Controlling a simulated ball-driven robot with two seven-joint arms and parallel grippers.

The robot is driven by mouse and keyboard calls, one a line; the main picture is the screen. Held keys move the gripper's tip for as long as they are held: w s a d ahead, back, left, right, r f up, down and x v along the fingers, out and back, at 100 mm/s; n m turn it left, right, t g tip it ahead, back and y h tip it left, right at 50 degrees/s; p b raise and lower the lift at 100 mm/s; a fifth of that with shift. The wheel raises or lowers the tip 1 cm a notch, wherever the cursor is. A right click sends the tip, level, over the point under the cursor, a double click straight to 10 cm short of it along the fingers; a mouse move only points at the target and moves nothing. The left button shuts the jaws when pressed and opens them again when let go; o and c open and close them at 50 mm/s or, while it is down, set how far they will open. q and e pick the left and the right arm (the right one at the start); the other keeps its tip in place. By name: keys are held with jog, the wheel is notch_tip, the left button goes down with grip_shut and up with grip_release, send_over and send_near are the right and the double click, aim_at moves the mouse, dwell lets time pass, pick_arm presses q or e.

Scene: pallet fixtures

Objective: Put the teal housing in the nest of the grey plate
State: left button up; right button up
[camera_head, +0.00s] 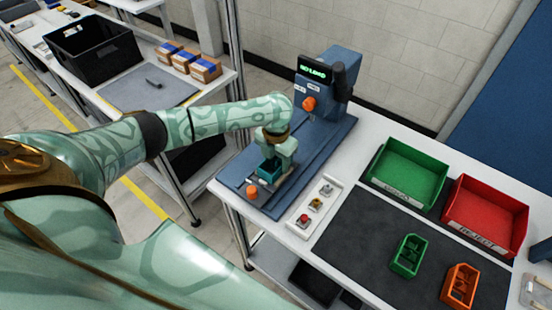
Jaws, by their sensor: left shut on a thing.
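The teal housing (266,177) is between the fingers of my left gripper (273,167), which is shut on it. The gripper points down over the front part of the blue machine's base. The grey plate (290,188) shows only in part, beneath and beside the housing and fingers. Its nest is hidden, and I cannot tell whether the housing touches it. My right gripper is not in view.
The blue machine (328,88) with a lit green display stands behind my gripper. An orange knob (252,192) is at its base's front left. A button strip (316,204), green bin (409,172), red bin (485,215), green housing (409,255) and orange housing (460,287) are to the right.

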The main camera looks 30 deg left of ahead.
pick_arm(q)
jog(key=shift+f, duration=0.2)
jog(key=o, duration=1.1)
notch_tip(320, 180, up, 16)
jog(key=p, duration=0.4)
jog(key=shift+r, duration=0.15)
